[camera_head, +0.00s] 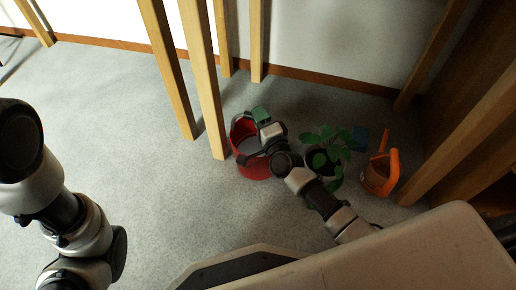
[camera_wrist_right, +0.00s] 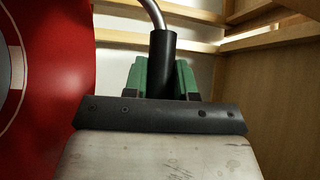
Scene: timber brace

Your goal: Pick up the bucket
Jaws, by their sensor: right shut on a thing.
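The red bucket (camera_head: 256,168) stands on the grey floor in the middle of the head view. It also fills the left edge of the right wrist view (camera_wrist_right: 60,100), with part of a pale round mark showing. My right gripper (camera_head: 262,116) is over the bucket's rim. In the right wrist view its green fingertips (camera_wrist_right: 162,82) are closed around the black grip of the handle (camera_wrist_right: 162,52), from which a bent metal wire rises. My left arm shows at the left of the head view, but its gripper is out of view.
A leafy green plant (camera_head: 327,150) in a dark pot stands right of the bucket, beside my right arm. An orange watering can (camera_head: 381,172) is farther right. Timber posts (camera_head: 205,80) stand just behind and left of the bucket. Floor at left is clear.

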